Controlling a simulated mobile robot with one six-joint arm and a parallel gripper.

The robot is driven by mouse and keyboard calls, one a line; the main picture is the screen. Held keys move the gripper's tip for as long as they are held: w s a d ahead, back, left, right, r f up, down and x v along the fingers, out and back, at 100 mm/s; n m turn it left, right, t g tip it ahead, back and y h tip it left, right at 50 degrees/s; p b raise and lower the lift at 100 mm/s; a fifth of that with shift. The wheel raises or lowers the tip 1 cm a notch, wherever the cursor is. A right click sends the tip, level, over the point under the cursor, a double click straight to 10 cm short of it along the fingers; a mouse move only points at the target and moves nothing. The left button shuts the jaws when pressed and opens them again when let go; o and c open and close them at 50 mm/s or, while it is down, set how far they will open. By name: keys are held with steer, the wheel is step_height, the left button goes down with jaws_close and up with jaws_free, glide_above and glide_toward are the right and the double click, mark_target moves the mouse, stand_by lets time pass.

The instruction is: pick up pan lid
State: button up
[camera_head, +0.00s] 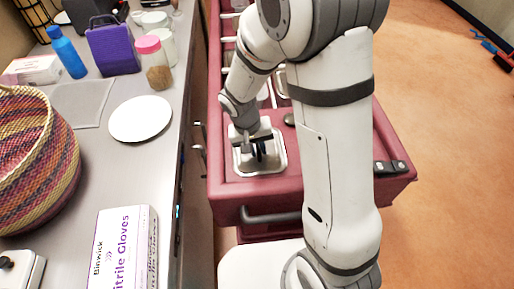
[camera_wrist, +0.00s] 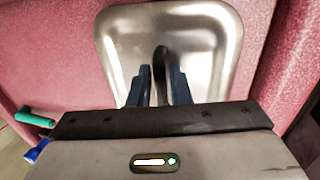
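The pan lid looks like a square, silver metal piece with rounded corners and a dark upright handle. It lies flat on the red cart top in the head view (camera_head: 277,166) and fills the upper middle of the wrist view (camera_wrist: 215,40). My gripper (camera_head: 258,157) points down over it. In the wrist view its two blue fingers (camera_wrist: 160,80) stand close on either side of the dark handle (camera_wrist: 161,62). I cannot tell whether they press on the handle. The fingers' contact with the handle is hidden in the head view.
The red cart (camera_head: 232,190) has a front bar handle (camera_head: 270,216). The counter at left holds a woven basket (camera_head: 35,165), a glove box (camera_head: 125,250), a white plate (camera_head: 140,119), jars and a blue bottle (camera_head: 66,52). Orange floor lies open at right.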

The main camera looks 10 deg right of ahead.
steer(key=shift+c, duration=0.6)
jaws_close()
steer(key=shift+r, duration=0.1)
